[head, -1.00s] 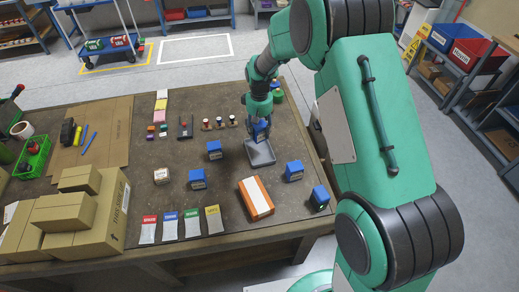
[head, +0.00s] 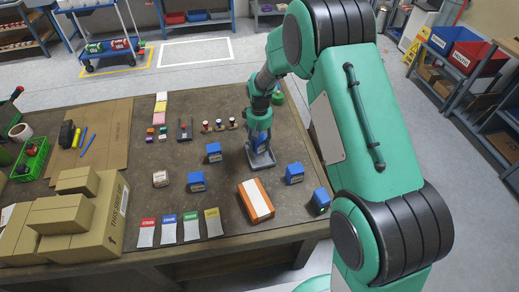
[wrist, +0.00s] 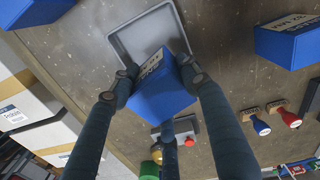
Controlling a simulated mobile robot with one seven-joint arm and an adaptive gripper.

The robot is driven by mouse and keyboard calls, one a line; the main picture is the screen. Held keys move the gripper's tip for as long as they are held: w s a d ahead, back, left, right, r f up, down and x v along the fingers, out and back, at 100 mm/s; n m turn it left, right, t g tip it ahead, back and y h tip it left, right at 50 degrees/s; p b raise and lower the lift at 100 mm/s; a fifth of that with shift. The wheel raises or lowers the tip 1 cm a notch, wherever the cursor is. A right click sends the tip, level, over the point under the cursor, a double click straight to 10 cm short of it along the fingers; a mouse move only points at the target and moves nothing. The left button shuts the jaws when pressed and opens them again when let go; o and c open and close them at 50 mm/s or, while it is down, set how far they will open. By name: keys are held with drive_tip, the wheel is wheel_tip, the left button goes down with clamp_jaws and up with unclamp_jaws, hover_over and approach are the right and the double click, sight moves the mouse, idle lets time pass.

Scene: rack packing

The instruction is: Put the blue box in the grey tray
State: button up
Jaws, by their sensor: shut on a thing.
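The blue box (wrist: 160,98) with a tan printed label is between the two fingers of my gripper (wrist: 159,70), which is shut on it. In the wrist view the grey tray (wrist: 117,44), a shallow square with a raised rim, lies just beyond the box, and the box overlaps its near part. In the head view my gripper (head: 261,148) points down at the grey tray (head: 264,165) and hides most of the box. I cannot tell whether the box touches the tray floor.
Other blue boxes stand around the tray: one behind left (head: 213,152), one left (head: 196,181), one right (head: 294,173), one at the right table edge (head: 320,201). An orange and white box (head: 256,200) lies in front. Small stamps (head: 219,125) stand behind.

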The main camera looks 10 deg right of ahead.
sight(260, 148)
drive_tip(key=shift+f+b, duration=0.45)
drive_tip(key=shift+f, duration=1.35)
drive_tip(key=shift+f, duration=0.2)
drive_tip(key=o, duration=1)
drive_tip(key=shift+r, duration=0.1)
wheel_tip(260, 148, up, 11)
drive_tip(key=shift+r+p, duration=0.1)
drive_tip(key=shift+p, duration=1.15)
drive_tip(key=shift+r, duration=0.45)
drive_tip(key=shift+r, duration=0.1)
